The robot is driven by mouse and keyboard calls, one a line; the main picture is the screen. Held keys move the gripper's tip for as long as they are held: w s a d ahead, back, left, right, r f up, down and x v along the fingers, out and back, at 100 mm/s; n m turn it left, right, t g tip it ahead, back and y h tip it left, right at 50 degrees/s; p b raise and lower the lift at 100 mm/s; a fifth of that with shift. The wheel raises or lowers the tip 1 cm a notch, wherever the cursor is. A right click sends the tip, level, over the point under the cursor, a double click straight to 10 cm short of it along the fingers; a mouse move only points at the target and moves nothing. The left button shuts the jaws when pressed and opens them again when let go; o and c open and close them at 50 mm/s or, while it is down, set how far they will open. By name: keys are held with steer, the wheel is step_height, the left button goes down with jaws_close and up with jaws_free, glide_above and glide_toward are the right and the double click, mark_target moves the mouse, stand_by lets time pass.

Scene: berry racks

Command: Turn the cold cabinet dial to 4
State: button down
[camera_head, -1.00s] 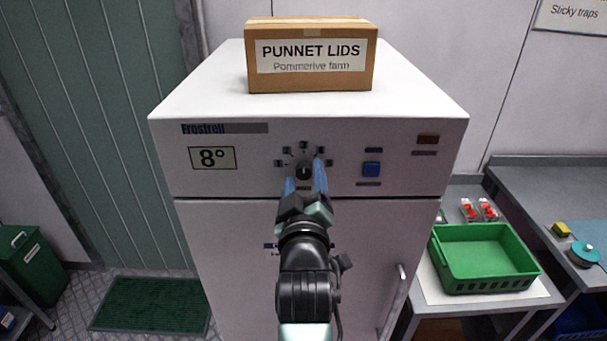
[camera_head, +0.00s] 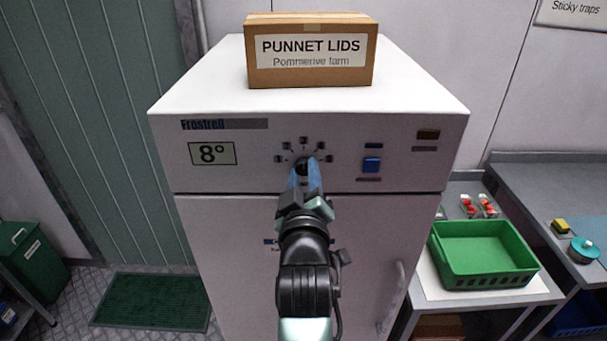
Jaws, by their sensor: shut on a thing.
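The cold cabinet (camera_head: 420,155) is a white unit facing me, with a control panel along its upper front. Its black dial (camera_head: 303,164) sits in the middle of the panel, ringed by small dark marks whose numbers are too small to read. My gripper (camera_head: 305,172) reaches up from below with its blue fingers shut on the dial. The fingers hide the dial's lower part, and I cannot tell where its pointer stands.
A box labelled PUNNET LIDS (camera_head: 311,75) stands on the cabinet top. A blue button (camera_head: 372,165) is right of the dial. The door handle (camera_head: 393,300) is lower right. A green crate (camera_head: 485,285) sits on a side table at right.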

steer(key=m+b, duration=0.1)
steer(key=m, duration=0.2)
steer(key=shift+f, duration=0.1)
steer(key=shift+m+b, duration=0.75)
steer(key=shift+m, duration=1.45)
steer(key=c, duration=0.5)
jaws_free()
